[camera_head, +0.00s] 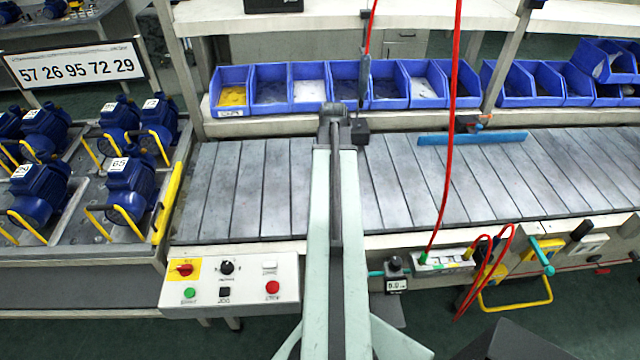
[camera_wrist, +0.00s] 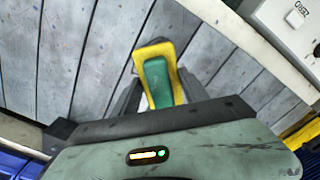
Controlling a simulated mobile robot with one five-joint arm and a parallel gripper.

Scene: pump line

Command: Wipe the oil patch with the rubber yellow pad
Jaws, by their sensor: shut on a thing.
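The yellow pad (camera_wrist: 144,52) shows in the wrist view, with a green block on top of it. My gripper (camera_wrist: 155,88) is shut on it, with a dark finger on each side. The pad is over the grey slats; I cannot tell whether it touches them. In the head view my arm reaches across the slatted line and hides the pad. I cannot make out an oil patch in either view; the slats show only faint grey blotches.
The slatted line (camera_head: 235,190) is mostly clear, with a blue strip (camera_head: 472,138) at its back right. Blue bins (camera_head: 270,92) stand behind. A red hose (camera_head: 449,150) hangs right of my arm. A control box (camera_head: 232,284) is in front, and blue motors (camera_head: 130,180) stand left.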

